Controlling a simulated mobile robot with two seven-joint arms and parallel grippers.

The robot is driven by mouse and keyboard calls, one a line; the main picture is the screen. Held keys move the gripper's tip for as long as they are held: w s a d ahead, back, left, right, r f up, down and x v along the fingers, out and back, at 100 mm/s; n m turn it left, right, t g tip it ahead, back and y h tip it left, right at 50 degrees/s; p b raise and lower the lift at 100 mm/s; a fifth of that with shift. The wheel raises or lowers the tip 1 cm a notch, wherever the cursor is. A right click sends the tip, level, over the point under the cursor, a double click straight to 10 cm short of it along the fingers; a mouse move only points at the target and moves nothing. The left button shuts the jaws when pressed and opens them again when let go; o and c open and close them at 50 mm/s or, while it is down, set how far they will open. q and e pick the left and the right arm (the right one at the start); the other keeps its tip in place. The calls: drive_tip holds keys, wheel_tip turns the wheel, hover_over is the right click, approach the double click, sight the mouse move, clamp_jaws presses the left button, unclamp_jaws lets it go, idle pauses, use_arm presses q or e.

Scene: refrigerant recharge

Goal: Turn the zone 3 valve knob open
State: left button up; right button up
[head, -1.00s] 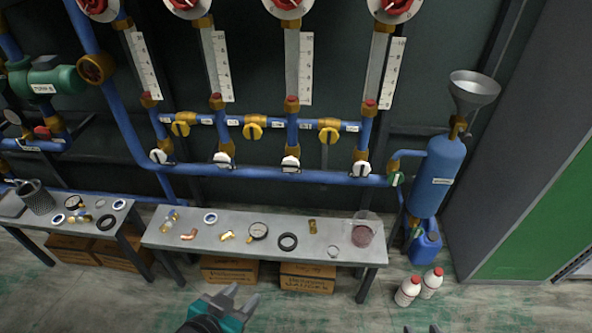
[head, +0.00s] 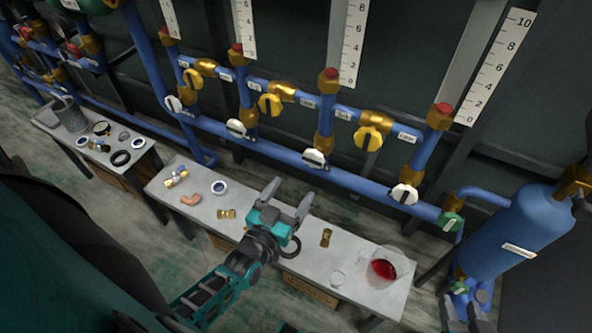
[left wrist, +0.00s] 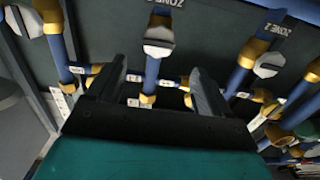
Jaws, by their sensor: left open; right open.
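Several white valve knobs sit along the lower blue pipe. The third from the left, which I take to be the zone 3 valve knob (head: 314,158), also shows near the top middle of the left wrist view (left wrist: 158,36); its label (left wrist: 182,12) reads ZONE, its number cut off. To its right in that view is the knob (left wrist: 268,65) labelled ZONE 2. My left gripper (head: 289,195) is open and empty, below and apart from the third knob, with its fingers (left wrist: 162,68) pointing towards the pipes. My right gripper (head: 466,308) is open and empty at the bottom right.
Yellow valves (head: 369,138) sit on the upper pipe. A grey bench (head: 345,263) below holds fittings, rings and a clear container of red liquid (head: 383,269). A blue tank (head: 520,230) stands at the right. A second bench (head: 140,142) is at the left.

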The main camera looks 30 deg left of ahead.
sight(312, 161)
use_arm(q)
drive_tip(key=w+b, duration=0.4)
drive_tip(key=w, duration=0.5)
drive_tip(key=shift+w+a, duration=0.1)
drive_tip(key=shift+a, duration=0.05)
drive_tip(key=shift+w, duration=0.3)
drive_tip(key=shift+c, duration=0.2)
drive_tip(key=shift+s+r, duration=0.1)
drive_tip(key=c, duration=1)
drive_tip(key=n, duration=0.4)
drive_tip(key=shift+n, duration=0.3)
drive_tip(key=n, duration=0.4)
drive_tip(key=shift+n, duration=0.3)
